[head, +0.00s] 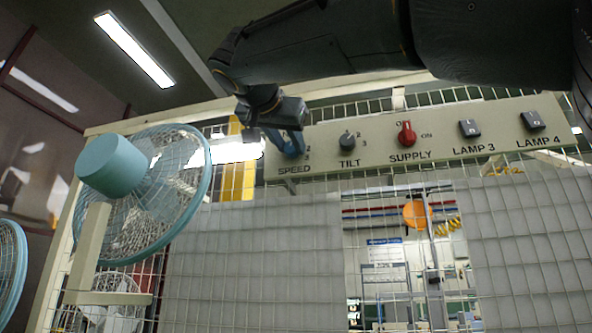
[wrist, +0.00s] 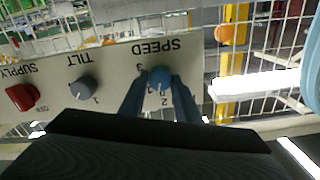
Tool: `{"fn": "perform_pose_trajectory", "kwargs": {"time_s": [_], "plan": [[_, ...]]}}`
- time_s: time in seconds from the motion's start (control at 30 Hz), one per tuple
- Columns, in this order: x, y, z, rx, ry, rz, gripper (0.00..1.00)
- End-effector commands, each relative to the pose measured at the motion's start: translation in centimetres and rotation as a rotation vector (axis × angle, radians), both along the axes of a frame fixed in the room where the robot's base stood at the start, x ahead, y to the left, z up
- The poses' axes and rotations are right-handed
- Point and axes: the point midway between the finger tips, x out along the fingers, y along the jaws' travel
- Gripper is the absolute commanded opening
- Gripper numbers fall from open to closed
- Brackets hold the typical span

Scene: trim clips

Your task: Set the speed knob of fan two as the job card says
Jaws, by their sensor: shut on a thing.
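The SPEED knob (wrist: 160,78) is a round blue knob at the left end of the cream control panel (head: 375,148). My gripper (wrist: 161,92) is shut on it, one blue-grey finger on each side. In the head view my gripper (head: 288,143) comes down from above and mostly hides the knob. The wrist view shows the panel upside down; a 3 and a 2 show around the knob, other marks are partly covered. I cannot tell the knob's setting. A blue fan (head: 150,190) stands left of the panel; its number is not visible.
Right of SPEED sit the grey TILT knob (head: 348,142), red SUPPLY knob (head: 406,134), LAMP 3 switch (head: 469,128) and LAMP 4 switch (head: 533,120). A white sheet with a blue header (head: 384,252), unreadable, shows behind the wire mesh. Another fan (head: 10,265) is at the left edge.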

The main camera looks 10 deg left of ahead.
Motion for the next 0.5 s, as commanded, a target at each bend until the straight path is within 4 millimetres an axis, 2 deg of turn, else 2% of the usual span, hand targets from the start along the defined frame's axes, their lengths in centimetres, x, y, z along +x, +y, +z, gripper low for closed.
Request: {"fn": "perform_pose_trajectory", "kwargs": {"time_s": [0.07, 0.5], "plan": [[0.14, 0.07, -0.42, 0.060, -0.006, 0.002, 0.07], [0.05, -0.04, -0.16, 0.341, -0.028, 0.002, 0.07]]}}
